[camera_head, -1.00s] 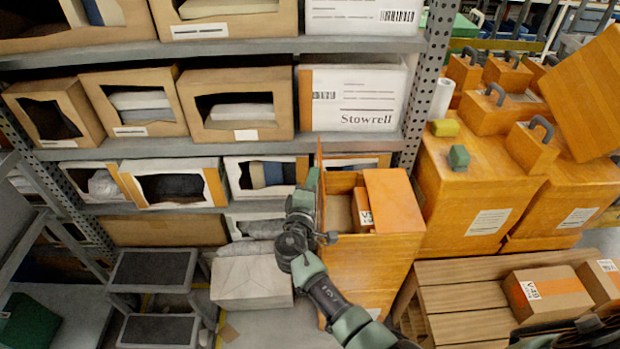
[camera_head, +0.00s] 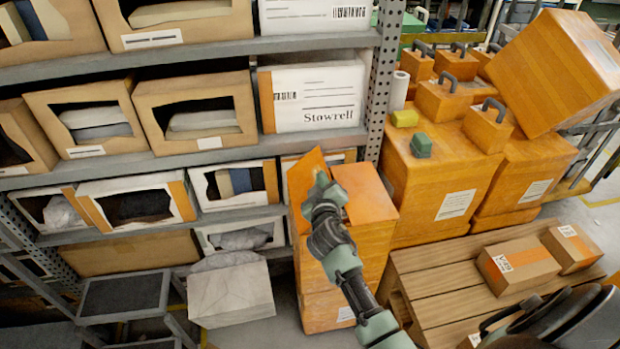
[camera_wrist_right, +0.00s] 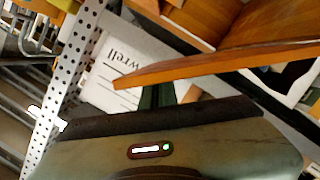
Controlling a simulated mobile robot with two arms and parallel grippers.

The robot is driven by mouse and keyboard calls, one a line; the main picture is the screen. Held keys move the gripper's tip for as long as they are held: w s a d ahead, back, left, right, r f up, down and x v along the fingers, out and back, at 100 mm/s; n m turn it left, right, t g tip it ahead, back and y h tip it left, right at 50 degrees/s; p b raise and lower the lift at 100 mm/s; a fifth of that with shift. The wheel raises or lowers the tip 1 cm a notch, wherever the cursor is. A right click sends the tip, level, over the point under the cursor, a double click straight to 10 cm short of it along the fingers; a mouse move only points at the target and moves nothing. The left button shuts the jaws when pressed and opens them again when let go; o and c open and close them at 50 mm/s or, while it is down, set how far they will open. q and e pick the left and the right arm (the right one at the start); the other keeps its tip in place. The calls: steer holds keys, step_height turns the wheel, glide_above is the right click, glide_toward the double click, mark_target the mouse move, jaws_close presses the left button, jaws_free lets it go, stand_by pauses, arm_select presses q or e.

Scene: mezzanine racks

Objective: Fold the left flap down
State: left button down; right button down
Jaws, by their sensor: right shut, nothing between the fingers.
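The orange box (camera_head: 340,265) stands in front of the rack with its open top toward me. Its left flap (camera_head: 299,187) sticks up and leans over the opening. The right flap (camera_head: 364,192) lies nearly flat over the right side. My right gripper (camera_head: 321,184) is shut and empty, up against the left flap; exact contact is hard to tell. In the right wrist view the flap (camera_wrist_right: 235,61) shows as an orange panel edge just past the fingertips (camera_wrist_right: 157,95). The box's inside is hidden by the flaps and my gripper. My left gripper is not in view.
The rack (camera_head: 140,158) with cartons, including a white Stowrell carton (camera_head: 312,98), stands close behind. A wooden bench (camera_head: 435,290) with small cartons (camera_head: 518,268) is at right, below orange cases (camera_head: 440,185). A step stool (camera_head: 125,295) and a pale carton (camera_head: 230,294) are at left.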

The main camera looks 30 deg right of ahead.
steer(key=d+f+m, duration=0.1)
steer(key=d+f+m+y, duration=0.1)
steer(key=f+m, duration=0.1)
steer(key=s+d+f+m, duration=0.1)
steer(key=shift+d+f, duration=0.3)
steer(key=shift+f, duration=0.1)
steer(key=shift+d+f+m+y+b, duration=0.15)
steer(key=shift+f+m+y, duration=0.1)
steer(key=shift+f+m, duration=0.2)
steer(key=shift+d+f+m+y+b, duration=0.15)
steer(key=shift+f+m+y, duration=0.1)
steer(key=shift+f+m, duration=0.15)
steer(key=shift+s+d+f, duration=0.1)
steer(key=shift+f, duration=0.6)
